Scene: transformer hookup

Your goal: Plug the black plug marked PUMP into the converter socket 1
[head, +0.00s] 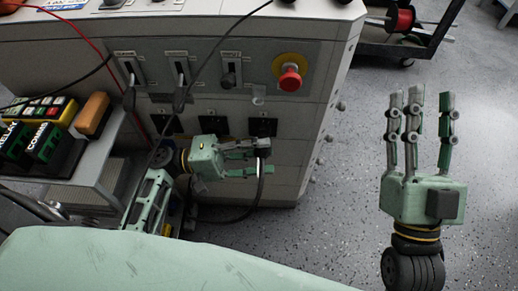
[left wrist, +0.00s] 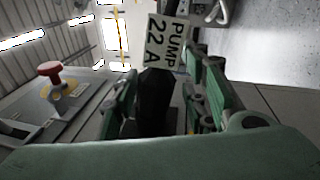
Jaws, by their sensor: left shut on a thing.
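My left gripper (head: 245,157) is in front of the grey converter cabinet (head: 300,165), shut on the black plug (head: 263,146), whose cable hangs down from it. In the left wrist view the dark plug (left wrist: 157,98) lies between the green fingers (left wrist: 160,110), and its white tag (left wrist: 167,42) reads PUMP 22 A. The row of black sockets (head: 208,124) is on the cabinet front. The plug is just below the rightmost socket (head: 262,127); I cannot tell whether they touch. Socket numbers are not readable. My right gripper (head: 418,125) is open and empty, fingers up, right of the cabinet.
A red emergency button (head: 290,79) and several switches (head: 181,72) sit above the sockets. A shelf (head: 100,150) with boxed items stands left. Black and red cables (head: 128,103) hang across the panel. A cart (head: 415,48) stands behind right. Floor around my right gripper is clear.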

